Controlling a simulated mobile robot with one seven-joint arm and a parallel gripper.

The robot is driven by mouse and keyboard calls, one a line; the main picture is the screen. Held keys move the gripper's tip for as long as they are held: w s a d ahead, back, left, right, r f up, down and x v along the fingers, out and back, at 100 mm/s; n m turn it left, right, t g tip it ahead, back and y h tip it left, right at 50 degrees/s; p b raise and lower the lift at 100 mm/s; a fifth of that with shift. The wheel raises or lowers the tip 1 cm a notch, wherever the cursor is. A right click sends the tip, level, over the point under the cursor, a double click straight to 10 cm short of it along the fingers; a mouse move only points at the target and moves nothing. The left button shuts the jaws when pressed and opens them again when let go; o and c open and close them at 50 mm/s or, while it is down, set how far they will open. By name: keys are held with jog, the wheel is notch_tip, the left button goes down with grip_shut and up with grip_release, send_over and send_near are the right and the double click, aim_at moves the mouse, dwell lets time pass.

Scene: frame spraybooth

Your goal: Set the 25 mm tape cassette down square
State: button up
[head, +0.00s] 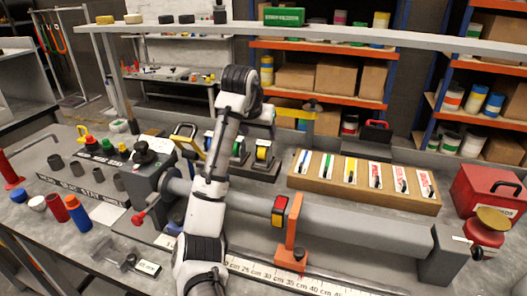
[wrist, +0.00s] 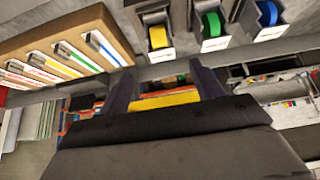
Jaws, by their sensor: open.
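Tape rolls in grey holders stand on the bench behind the long grey tube: a green one (head: 238,149) and a yellow one (head: 262,153), with a blue one (head: 209,139) partly hidden by my arm. In the wrist view the yellow (wrist: 158,37), green (wrist: 211,25) and blue (wrist: 267,13) rolls show in a row at the top, with white labels too small to read. I cannot tell which is the 25 mm cassette. My gripper (wrist: 162,72) is open, its two dark fingers apart. A yellow patch (wrist: 168,98) shows between them; whether it is near or far is unclear.
A wooden rack (head: 365,187) with several coloured cards stands right of the holders. The grey tube (head: 350,225) crosses the bench, with an orange bracket (head: 290,237). A red toolbox (head: 487,189) stands at right. Cups and bottles crowd the left side.

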aim_at(263, 143)
jog(key=x, duration=0.4)
jog(key=shift+p, duration=0.3)
jog(key=shift+w+p+x, duration=0.25)
jog(key=shift+p+x, duration=0.95)
jog(key=shift+x, duration=1.55)
jog(key=shift+r, duration=0.2)
jog(key=c, duration=1.1)
